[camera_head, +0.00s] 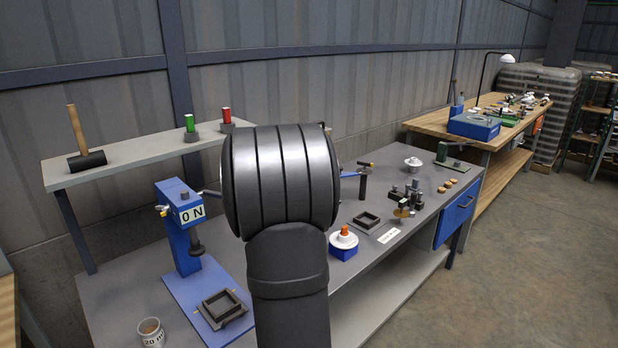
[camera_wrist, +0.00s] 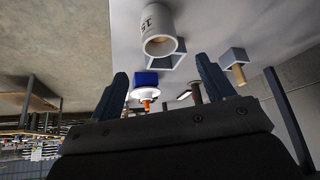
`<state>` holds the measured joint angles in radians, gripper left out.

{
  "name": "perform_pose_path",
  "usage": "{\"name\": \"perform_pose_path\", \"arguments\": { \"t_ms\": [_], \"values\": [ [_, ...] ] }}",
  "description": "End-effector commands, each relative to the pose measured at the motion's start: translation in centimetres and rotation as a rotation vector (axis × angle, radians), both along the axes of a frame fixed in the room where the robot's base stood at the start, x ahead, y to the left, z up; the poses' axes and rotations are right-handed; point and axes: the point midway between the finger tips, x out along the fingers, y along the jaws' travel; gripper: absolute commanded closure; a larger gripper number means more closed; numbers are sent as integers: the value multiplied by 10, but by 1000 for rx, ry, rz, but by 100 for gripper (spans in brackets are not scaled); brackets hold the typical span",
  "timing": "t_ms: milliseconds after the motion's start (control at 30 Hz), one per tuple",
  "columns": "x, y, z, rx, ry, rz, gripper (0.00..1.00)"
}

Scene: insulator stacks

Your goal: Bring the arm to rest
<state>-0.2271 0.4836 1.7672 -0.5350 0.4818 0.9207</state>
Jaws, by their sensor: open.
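My arm's dark rounded link stands in the middle of the head view and hides part of the grey bench (camera_head: 410,245). My gripper is hidden behind it there. In the wrist view my gripper (camera_wrist: 162,86) shows two dark fingers spread wide apart, with nothing held between them. A blue block (camera_wrist: 147,78) with a white disc and an orange top appears beyond the fingers, apart from them. It looks like the blue-based stack (camera_head: 343,252) right of my arm in the head view.
A raised shelf (camera_head: 130,155) holds a mallet (camera_head: 86,160) and green and red pieces. A square frame (camera_head: 367,221) and small fittings lie right. A white lettered cylinder (camera_wrist: 157,28) shows in the wrist view.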

Motion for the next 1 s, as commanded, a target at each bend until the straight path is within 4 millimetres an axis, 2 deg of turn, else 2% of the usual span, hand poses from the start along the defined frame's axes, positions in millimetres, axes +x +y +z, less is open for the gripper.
{"name": "perform_pose_path", "arguments": {
  "t_ms": [400, 600, 833, 1000],
  "values": [
    [30, -9, -57, -1, 3, 0, 26],
    [42, -12, -78, -1, 2, 0, 26],
    [48, -13, -91, 0, 0, 1, 26],
    [48, -13, -87, 1, 0, 0, 26]
  ]
}}
